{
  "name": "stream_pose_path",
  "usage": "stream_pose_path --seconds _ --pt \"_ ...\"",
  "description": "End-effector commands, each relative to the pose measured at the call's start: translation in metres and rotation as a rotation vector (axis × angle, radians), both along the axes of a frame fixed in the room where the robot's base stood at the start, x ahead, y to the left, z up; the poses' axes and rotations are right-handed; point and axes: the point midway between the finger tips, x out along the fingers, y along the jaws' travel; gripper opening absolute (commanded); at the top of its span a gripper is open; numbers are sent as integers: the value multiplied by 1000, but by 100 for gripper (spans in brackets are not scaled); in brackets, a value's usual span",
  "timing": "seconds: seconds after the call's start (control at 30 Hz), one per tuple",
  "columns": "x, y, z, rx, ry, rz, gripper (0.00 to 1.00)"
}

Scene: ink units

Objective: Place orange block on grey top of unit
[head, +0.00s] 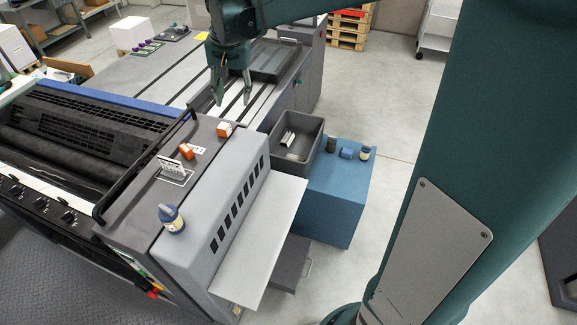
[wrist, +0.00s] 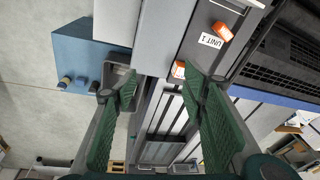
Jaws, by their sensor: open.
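Two orange blocks rest on the dark grey top of the unit (head: 142,205) in the head view. One orange block (head: 224,129) is near the far end; the other orange block (head: 186,151) is beside the white "UNIT 1" label. In the wrist view, the far block (wrist: 178,69) shows near the right fingertip, and the label-side block (wrist: 222,31) is higher up. My gripper (head: 233,101) is open and empty, pointing down above and beyond the unit's far end. Its two green fingers spread wide in the wrist view (wrist: 162,80). It appears clear of both blocks.
A grey bin (head: 316,130) and a blue cabinet (head: 338,205) bearing small items are to the right.

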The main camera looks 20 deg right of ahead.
Motion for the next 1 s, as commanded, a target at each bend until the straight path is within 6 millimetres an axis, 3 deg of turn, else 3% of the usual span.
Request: stream_pose_path --seconds 0.5,1.0 --pt "-95 -14 31 -35 -112 133 42" --pt "-185 -24 34 -85 -217 258 42"
